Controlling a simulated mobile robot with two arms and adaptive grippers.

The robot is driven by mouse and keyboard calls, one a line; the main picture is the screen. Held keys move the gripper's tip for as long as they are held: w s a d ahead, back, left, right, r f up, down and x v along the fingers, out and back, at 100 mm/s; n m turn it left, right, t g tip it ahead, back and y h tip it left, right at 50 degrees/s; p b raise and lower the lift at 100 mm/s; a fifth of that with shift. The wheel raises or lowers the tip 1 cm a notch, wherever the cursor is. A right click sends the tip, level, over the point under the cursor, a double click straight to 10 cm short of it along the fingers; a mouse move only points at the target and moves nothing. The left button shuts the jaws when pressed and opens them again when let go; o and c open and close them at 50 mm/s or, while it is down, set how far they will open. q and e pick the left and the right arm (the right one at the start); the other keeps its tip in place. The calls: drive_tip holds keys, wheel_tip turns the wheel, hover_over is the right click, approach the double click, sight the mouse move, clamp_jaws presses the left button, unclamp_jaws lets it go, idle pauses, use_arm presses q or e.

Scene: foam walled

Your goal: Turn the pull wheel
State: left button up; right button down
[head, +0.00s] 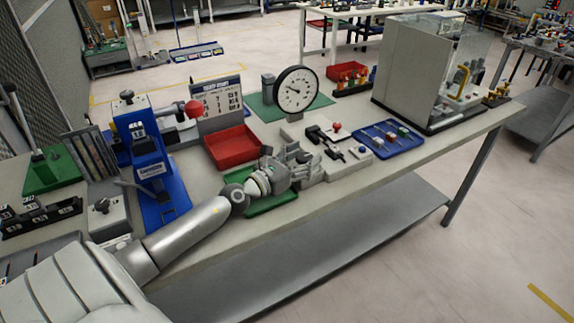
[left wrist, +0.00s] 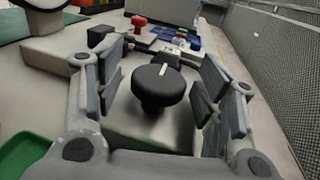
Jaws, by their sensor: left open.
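The pull wheel (left wrist: 158,84) looks to be the dark round knob with a white line on top, standing on a pale block (left wrist: 150,125) in the left wrist view. The white line points away from the camera. My left gripper (head: 301,160) is open, with its dark finger pads on either side of the knob. Gaps show between pads and knob, so I see no contact. In the head view the gripper covers the knob, and only part of the pale block (head: 335,168) shows. My right gripper is not in view.
A red-topped knob (head: 337,127) and a blue tray (head: 392,139) lie just beyond. A dial gauge (head: 295,90) stands behind the gripper. A red bin (head: 232,147) and blue press (head: 144,145) are to the left. A green tray (head: 262,205) lies beneath the wrist.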

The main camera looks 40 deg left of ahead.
use_arm(q)
drive_tip(key=s, duration=0.3)
drive_tip(key=s+a, duration=0.1)
drive_tip(key=s, duration=0.3)
drive_tip(key=s+a, duration=0.1)
drive_tip(key=s, duration=0.3)
drive_tip(key=shift+s, duration=0.15)
idle(0.3)
